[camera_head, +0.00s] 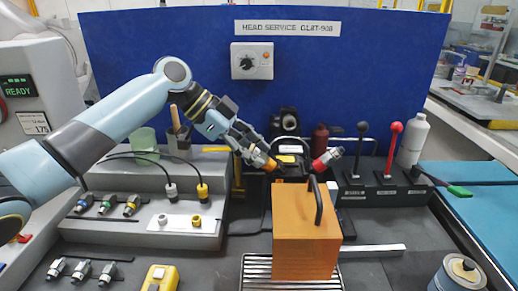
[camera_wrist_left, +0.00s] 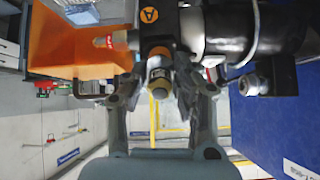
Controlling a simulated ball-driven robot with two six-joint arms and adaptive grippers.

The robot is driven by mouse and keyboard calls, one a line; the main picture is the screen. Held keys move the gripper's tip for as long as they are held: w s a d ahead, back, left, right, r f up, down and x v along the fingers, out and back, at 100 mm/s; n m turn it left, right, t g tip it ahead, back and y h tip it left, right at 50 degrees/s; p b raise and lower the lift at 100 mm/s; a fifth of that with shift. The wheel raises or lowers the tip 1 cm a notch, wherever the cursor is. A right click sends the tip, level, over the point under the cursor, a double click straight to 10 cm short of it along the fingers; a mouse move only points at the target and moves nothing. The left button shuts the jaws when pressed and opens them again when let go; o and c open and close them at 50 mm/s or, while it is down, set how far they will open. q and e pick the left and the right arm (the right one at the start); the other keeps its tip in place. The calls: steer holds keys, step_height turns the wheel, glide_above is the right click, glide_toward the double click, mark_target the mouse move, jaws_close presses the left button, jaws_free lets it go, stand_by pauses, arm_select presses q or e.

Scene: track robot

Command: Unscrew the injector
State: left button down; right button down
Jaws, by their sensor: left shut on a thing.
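My left gripper (camera_head: 257,157) reaches in from the upper left and is shut on a small fitting with an orange-yellow end (camera_head: 269,164), which looks like the injector. In the left wrist view, the gripper (camera_wrist_left: 157,90) has its fingers on both sides of this silver and yellow fitting (camera_wrist_left: 158,75). The fitting sits at a dark head block with an orange "A" disc (camera_wrist_left: 149,15). A red-capped fitting (camera_head: 322,162) angles out on the block's other side. Whether the threads are engaged cannot be seen. My right gripper is not in view.
An orange box (camera_head: 305,245) with a black handle stands just in front of the head. Small fittings (camera_head: 106,203) sit on the stepped rack at left. Levers (camera_head: 391,145) and a grey bottle (camera_head: 413,140) stand at right. A blue panel (camera_head: 150,60) closes the back.

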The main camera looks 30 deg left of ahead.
arm_select(q)
steer(key=shift+n+p, duration=0.6)
steer(key=shift+r+n+p, duration=0.15)
steer(key=shift+n+p, duration=0.45)
steer(key=shift+p, duration=0.2)
steer(key=shift+n+p, duration=0.45)
steer(key=shift+n, duration=1.35)
steer(key=n, duration=0.3)
steer(key=shift+n, duration=0.4)
steer(key=n, duration=0.3)
steer(key=shift+n, duration=0.4)
